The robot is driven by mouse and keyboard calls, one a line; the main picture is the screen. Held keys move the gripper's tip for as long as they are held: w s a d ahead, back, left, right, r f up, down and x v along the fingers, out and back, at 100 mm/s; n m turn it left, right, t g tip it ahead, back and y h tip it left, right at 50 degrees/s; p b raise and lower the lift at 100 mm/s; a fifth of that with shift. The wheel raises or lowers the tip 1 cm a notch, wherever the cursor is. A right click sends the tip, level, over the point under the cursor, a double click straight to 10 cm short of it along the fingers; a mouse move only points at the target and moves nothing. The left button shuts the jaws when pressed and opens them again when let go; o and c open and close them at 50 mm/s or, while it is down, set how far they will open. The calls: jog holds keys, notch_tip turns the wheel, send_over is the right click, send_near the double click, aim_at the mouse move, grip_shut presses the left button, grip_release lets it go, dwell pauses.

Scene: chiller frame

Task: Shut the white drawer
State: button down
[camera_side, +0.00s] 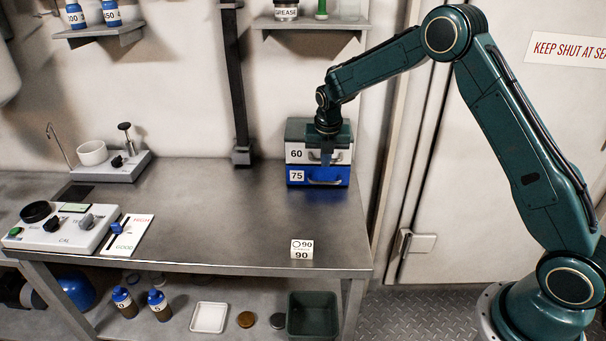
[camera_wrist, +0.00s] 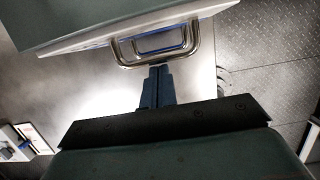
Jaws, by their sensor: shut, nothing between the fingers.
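The white drawer (camera_side: 296,154), marked 60, is the upper one in a small grey-green cabinet (camera_side: 298,128) at the back right of the bench. Its white front (camera_wrist: 90,43) and metal handle (camera_wrist: 186,50) show in the wrist view, and the front looks close to the cabinet's edge; I cannot tell exactly how far it stands out. My gripper (camera_side: 326,158) points down before this front and hides part of it. In the wrist view my gripper's fingers (camera_wrist: 158,72) are together and empty, right beside the handle; whether they touch it is unclear.
A blue drawer (camera_side: 296,176), marked 75, lies directly below the white one. A dark post (camera_side: 238,90) stands left of the cabinet. The bench top (camera_side: 215,210) in front is clear, except for a small 90 sign (camera_side: 302,250) near the front edge.

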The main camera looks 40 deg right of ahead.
jog(key=s+a+r, duration=0.4)
jog(key=r, duration=0.5)
jog(key=shift+s+a, duration=0.15)
jog(key=shift+a, duration=0.15)
